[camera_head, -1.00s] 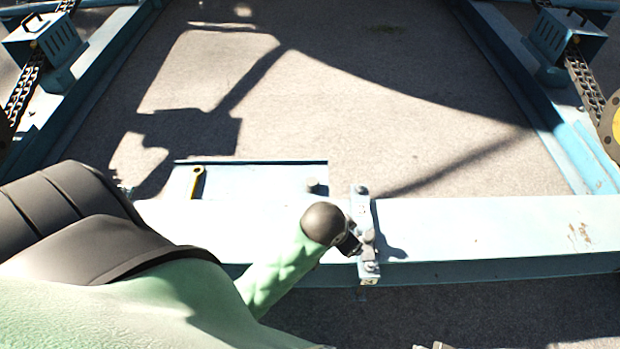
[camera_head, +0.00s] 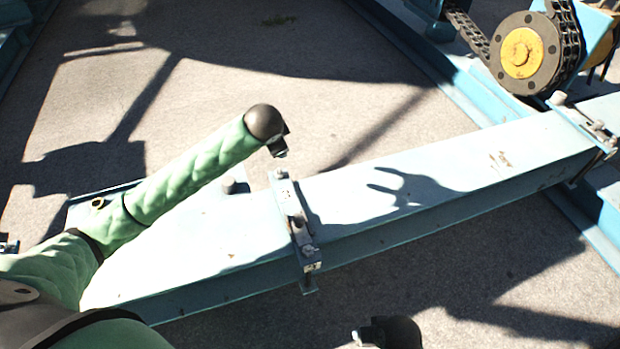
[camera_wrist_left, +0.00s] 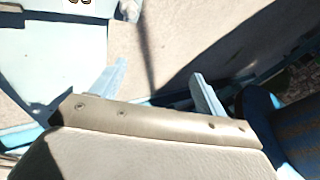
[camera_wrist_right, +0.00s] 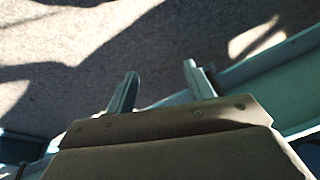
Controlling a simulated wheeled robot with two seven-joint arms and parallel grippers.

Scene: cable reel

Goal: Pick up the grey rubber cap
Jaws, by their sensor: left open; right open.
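A small grey, round-topped piece (camera_head: 228,185) stands on the pale blue plate in the head view, just beyond my left arm. It may be the grey rubber cap; it is too small to be sure. My left gripper (camera_wrist_left: 160,75) shows in the left wrist view, open with nothing between its fingers, over concrete beside pale blue metal. My right gripper (camera_wrist_right: 160,70) is open and empty in the right wrist view, with concrete and blue metal beyond it. No fingers show in the head view.
A yellow-hubbed chain sprocket (camera_head: 525,52) stands at upper right. The concrete floor (camera_head: 330,110) beyond is clear.

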